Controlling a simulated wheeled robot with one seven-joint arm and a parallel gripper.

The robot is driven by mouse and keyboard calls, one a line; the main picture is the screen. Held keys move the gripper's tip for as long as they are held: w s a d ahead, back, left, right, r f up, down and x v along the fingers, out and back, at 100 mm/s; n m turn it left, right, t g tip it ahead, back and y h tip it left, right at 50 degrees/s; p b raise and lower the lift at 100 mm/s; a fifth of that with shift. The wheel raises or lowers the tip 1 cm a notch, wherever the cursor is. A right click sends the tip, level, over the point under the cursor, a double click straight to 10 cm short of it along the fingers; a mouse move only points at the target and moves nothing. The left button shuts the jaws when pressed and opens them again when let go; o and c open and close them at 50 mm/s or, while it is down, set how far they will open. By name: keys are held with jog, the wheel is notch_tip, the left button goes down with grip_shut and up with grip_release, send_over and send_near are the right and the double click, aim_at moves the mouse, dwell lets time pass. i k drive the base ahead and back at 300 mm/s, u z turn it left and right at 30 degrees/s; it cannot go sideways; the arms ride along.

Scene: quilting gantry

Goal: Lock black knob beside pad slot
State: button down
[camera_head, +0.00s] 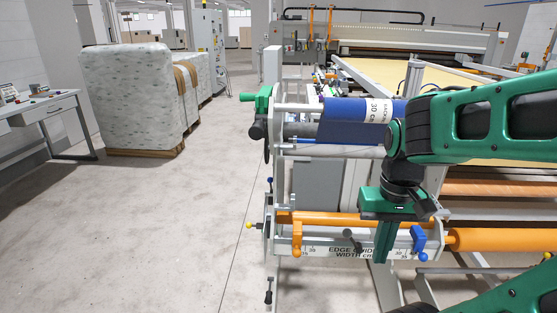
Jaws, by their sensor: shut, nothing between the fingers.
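My gripper (384,258) hangs pointing down in front of the gantry's lower rail, its green fingers together with nothing between them. A small black knob (350,236) on a dark stem sits just left of the fingers, above the white plate (325,252) marked "EDGE GUIDE WIDTH". I cannot tell whether the fingers touch it. Another black knob (256,131) sits by a green clamp (264,98) at the upper left of the frame. A third dark knob (268,297) hangs low on the left post. I cannot make out the pad slot or any knob's lock state.
An orange lever (297,236) and a blue lever (419,240) flank my gripper on the rail. A blue roll (350,118) and orange rollers (495,239) lie close by. Wrapped pallets (130,95) and a desk (45,108) stand left. The floor left of the gantry is clear.

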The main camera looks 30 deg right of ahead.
aim_at(256, 132)
jog(key=z, duration=1.6)
jog(key=k, duration=1.3)
jog(key=u, duration=0.7)
jog(key=i, duration=0.95)
jog(key=z, duration=0.05)
